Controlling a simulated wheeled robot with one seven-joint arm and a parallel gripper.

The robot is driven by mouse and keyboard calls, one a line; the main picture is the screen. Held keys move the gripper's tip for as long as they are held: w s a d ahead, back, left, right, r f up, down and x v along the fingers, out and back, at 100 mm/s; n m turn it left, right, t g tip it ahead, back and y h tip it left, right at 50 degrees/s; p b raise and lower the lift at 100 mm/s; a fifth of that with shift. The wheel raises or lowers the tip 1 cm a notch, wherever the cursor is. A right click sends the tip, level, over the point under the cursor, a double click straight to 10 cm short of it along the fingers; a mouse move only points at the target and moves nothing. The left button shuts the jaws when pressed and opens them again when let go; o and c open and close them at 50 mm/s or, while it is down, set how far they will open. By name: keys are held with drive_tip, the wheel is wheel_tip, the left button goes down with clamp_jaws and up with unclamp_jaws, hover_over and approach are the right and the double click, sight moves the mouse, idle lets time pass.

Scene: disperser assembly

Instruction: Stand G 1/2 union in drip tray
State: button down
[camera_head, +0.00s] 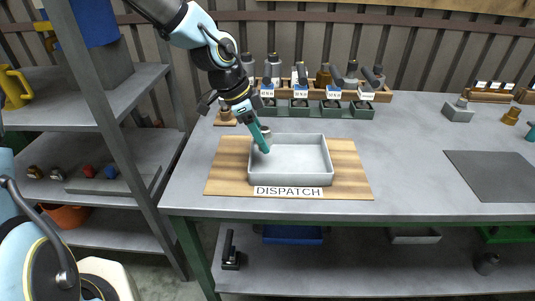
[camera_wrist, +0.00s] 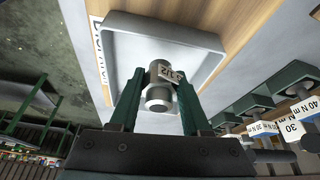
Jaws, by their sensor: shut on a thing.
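A light grey shallow tray (camera_head: 330,165), the only tray at the work spot, sits on a wooden board with a DISPATCH label at its front. My gripper (camera_head: 262,142) points down over the tray's left back part with its green fingers. In the wrist view my gripper (camera_wrist: 159,80) is shut on a grey metal union (camera_wrist: 158,98) marked 1/2. The union is between the fingers, with the tray (camera_wrist: 120,45) beyond it. Whether the union touches the tray floor cannot be told. The fingers hide the union in the head view.
The wooden board (camera_head: 225,175) is clear around the tray. Behind it stands a rack of torque tools (camera_head: 300,105) with labels. A dark mat (camera_head: 490,175) lies at right, with small fittings (camera_head: 458,110) behind it. A shelf unit (camera_head: 90,120) stands at left.

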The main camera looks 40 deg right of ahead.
sight(261, 163)
drive_tip(key=shift+f, duration=2.35)
drive_tip(key=shift+f, duration=0.1)
drive_tip(key=shift+c, duration=1.8)
unclamp_jaws()
drive_tip(key=v, duration=1.2)
drive_tip(key=w+a+f+n+t+y, duration=0.1)
drive_tip(key=w+a+f+n, duration=0.15)
drive_tip(key=a+n, duration=0.45)
drive_tip(key=w+a+f+n+t+y, duration=0.1)
drive_tip(key=w+a+n, duration=0.25)
drive_tip(key=a, duration=0.65)
drive_tip(key=a+r+n+t+y, duration=0.1)
drive_tip(key=a+r+n, duration=0.2)
drive_tip(key=a+n, duration=0.9)
drive_tip(key=a, duration=0.6)
drive_tip(key=shift+s+a+t+y+p, duration=0.2)
drive_tip(key=shift+t+y+p, duration=0.1)
drive_tip(key=shift+t+p, duration=0.1)
